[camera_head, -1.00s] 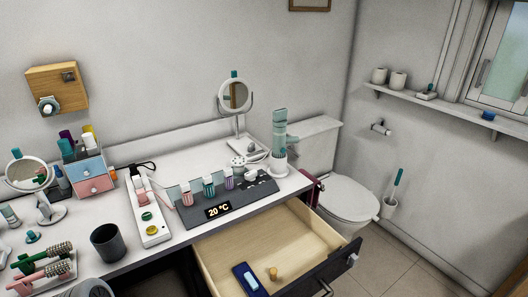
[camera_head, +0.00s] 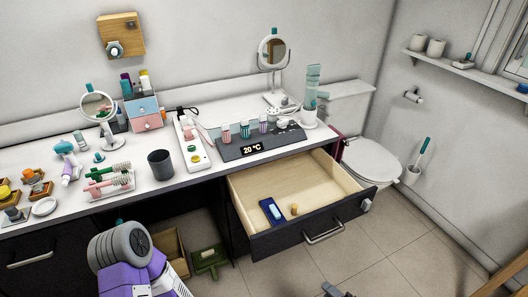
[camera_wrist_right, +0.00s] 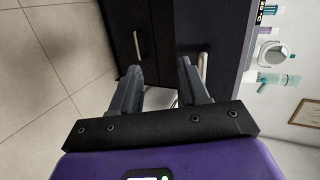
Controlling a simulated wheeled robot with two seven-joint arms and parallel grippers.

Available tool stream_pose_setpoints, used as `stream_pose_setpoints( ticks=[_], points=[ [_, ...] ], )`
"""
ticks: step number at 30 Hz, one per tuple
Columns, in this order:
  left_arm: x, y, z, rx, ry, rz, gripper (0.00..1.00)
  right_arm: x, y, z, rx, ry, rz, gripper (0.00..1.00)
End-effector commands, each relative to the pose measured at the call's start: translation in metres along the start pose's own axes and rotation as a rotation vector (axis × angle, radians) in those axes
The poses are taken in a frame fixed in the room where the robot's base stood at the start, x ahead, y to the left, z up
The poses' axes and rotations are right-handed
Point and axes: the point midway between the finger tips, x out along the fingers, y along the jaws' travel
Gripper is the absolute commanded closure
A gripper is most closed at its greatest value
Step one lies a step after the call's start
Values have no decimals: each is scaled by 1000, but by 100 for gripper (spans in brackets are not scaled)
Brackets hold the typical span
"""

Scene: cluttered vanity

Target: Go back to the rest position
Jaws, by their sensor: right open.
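My right gripper (camera_wrist_right: 160,82) is open in the right wrist view. Its two dark fingers stand apart with nothing between them, in front of dark cabinet fronts with metal handles. In the head view only a small grey part of it (camera_head: 335,290) shows at the bottom edge, over the floor and apart from the open drawer (camera_head: 330,185). A purple and grey link of my own arm shows at the bottom left of the head view. My left gripper is not in view.
The open drawer juts out and holds a blue case (camera_head: 271,211) and a small tan item (camera_head: 294,209). The white counter (camera_head: 190,190) bears a dark cup (camera_head: 160,164), a round mirror (camera_head: 97,106) and many toiletries. A green bin (camera_head: 209,260) stands below. Floor at right is clear.

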Motion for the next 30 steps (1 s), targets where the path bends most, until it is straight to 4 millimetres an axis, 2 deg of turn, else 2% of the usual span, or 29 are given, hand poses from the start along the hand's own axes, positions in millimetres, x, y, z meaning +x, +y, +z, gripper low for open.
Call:
stream_pose_setpoints(
  ticks=[8,12,16,21,30],
  points=[
    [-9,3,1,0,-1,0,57,27,21,66,-145,-202,264,55],
    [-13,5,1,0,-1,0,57,26,37,103,-259,-332,431,55],
    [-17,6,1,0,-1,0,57,16,48,131,-371,-447,572,55],
    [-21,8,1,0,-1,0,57,-1,58,151,-483,-553,707,55],
    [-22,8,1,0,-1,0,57,-11,62,159,-537,-603,776,55]
  ],
)
